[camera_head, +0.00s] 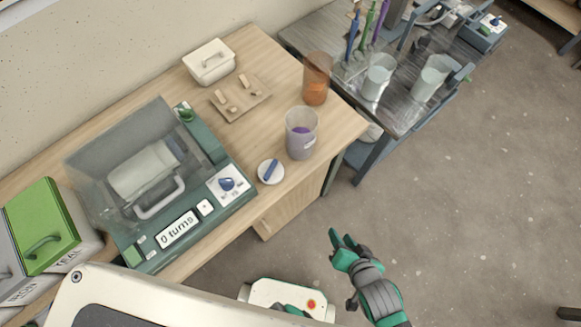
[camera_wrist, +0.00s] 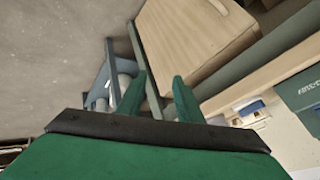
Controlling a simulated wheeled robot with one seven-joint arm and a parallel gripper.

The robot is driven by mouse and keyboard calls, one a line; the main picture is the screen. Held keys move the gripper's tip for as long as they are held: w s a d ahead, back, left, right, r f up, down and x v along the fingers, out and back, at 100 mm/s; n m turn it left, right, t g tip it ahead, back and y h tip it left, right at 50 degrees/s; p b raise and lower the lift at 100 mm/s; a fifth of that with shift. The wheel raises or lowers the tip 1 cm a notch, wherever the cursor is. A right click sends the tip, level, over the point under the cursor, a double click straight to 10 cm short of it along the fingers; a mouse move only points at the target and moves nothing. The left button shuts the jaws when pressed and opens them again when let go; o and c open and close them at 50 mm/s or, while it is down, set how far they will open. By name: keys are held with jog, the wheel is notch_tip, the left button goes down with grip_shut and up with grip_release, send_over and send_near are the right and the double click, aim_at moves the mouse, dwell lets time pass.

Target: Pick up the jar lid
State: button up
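The jar lid (camera_head: 270,171) looks like a small white disc with a blue bar handle. It lies flat near the front edge of the wooden table (camera_head: 305,180), just left of a clear jar (camera_head: 301,135) with purple contents. My gripper (camera_head: 342,238) is off the table, over the floor, below and right of the lid in the head view. In the wrist view my gripper (camera_wrist: 159,85) has its two green fingers apart with nothing between them. A small blue and white item (camera_wrist: 250,110) shows there at the right; I cannot tell whether it is the lid.
A green machine with a clear cover (camera_head: 120,165) stands left of the lid. An orange jar (camera_head: 316,80), a wooden block board (camera_head: 240,98) and a white lidded box (camera_head: 209,62) stand behind. A grey cart (camera_head: 350,105) stands at the right. The floor around my gripper is clear.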

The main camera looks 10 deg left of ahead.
jog(key=w+a+r+g+h, duration=0.1)
jog(key=w+a+r+g, duration=0.15)
jog(key=w, duration=0.45)
jog(key=w+a+r+g, duration=0.2)
jog(key=w+a+r, duration=0.15)
jog(key=w, duration=0.35)
jog(key=shift+m+g+h, duration=0.4)
jog(key=shift+g+h, duration=0.2)
jog(key=shift+g, duration=0.05)
jog(key=a+r, duration=0.2)
jog(key=a, duration=0.1)
jog(key=w+a+r, duration=0.1)
jog(key=a+r, duration=0.1)
jog(key=a, duration=0.1)
jog(key=w+a+r, duration=0.1)
jog(key=a+r, duration=0.1)
jog(key=a, duration=0.1)
jog(key=shift+w+a, duration=0.25)
notch_tip(320, 180, up, 7)
jog(key=g+h, duration=0.1)
send_over(270, 168)
notch_tip(270, 168, down, 10)
jog(key=shift+d+f, duration=0.1)
jog(key=shift+f, duration=0.15)
grip_shut()
